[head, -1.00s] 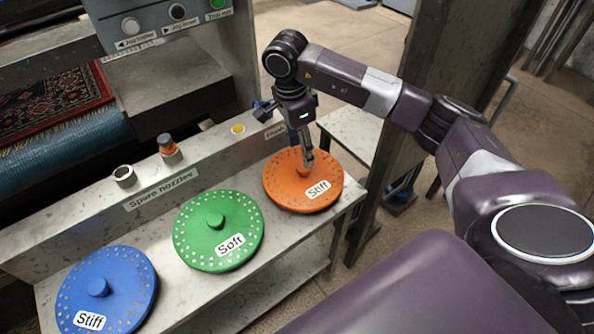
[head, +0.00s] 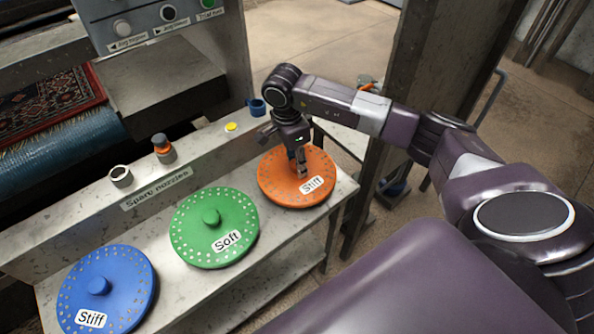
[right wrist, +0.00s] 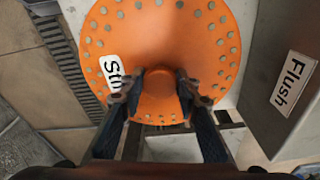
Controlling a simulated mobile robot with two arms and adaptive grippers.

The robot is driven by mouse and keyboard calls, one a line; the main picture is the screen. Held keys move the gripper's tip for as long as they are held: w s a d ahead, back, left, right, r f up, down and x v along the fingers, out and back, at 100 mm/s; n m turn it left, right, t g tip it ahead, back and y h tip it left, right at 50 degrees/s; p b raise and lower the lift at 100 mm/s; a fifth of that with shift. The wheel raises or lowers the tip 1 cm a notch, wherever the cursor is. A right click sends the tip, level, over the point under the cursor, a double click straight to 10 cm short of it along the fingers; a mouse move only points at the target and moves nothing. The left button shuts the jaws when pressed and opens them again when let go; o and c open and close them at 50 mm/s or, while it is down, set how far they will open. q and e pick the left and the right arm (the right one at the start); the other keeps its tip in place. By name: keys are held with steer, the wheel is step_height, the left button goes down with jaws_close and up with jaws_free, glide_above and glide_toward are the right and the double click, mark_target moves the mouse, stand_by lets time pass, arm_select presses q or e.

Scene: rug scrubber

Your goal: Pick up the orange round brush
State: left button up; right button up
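The orange round brush (head: 272,187), labelled "Stiff", lies flat at the right end of the stone shelf. In the right wrist view the orange brush (right wrist: 160,30) fills the upper middle, with its round knob (right wrist: 161,83) in the centre. My right gripper (head: 301,172) points down over the brush's middle. In the right wrist view its two fingertips (right wrist: 161,88) are apart, one to each side of the knob; I see no clear grip on it. My left gripper is not in view.
A green brush (head: 192,237), labelled "Soft", and a blue brush (head: 128,281), labelled "Stiff", lie to the left on the shelf (head: 163,292). Spare nozzles (head: 121,176) stand on the ledge behind. A wooden post (head: 425,60) rises to the right.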

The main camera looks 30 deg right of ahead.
jaws_close()
steer(key=shift+w+r, duration=0.15)
steer(key=shift+r, duration=0.05)
